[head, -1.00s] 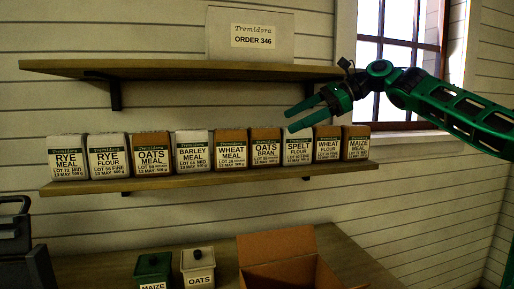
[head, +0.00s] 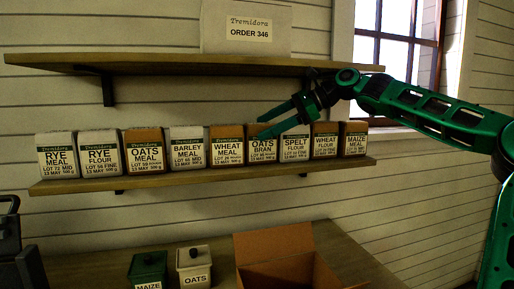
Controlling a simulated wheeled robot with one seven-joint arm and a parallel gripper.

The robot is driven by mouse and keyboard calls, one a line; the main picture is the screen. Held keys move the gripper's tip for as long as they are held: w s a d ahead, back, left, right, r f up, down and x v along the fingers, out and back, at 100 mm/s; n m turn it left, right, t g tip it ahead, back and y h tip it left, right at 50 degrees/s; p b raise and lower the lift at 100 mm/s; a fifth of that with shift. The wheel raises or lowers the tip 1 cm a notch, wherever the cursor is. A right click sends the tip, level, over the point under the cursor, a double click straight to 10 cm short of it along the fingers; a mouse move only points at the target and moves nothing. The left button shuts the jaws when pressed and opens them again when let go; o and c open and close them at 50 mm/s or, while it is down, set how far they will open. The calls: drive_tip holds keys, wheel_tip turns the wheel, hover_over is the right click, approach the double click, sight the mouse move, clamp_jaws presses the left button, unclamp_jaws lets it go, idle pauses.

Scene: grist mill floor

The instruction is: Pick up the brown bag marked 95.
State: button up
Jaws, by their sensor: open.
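Several brown bags stand in a row of flour and meal bags on the lower shelf: oats meal (head: 143,150), wheat meal (head: 227,146), oats bran (head: 263,152), wheat flour (head: 325,142) and maize meal (head: 355,140). Their lot numbers are too small to read surely, so I cannot tell which is marked 95. My gripper (head: 260,128) is open and empty, its fingers pointing left. It shows in front of the tops of the oats bran and spelt flour bags and partly covers them. Whether it touches any bag is unclear.
Pale bags of rye meal (head: 57,155), rye flour (head: 99,155), barley meal (head: 187,148) and spelt flour (head: 295,148) share the lower shelf (head: 190,178). The upper shelf (head: 180,64) holds an order card (head: 246,28). Below are two canisters and an open carton (head: 275,243).

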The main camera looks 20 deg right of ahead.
clamp_jaws()
idle(0.4)
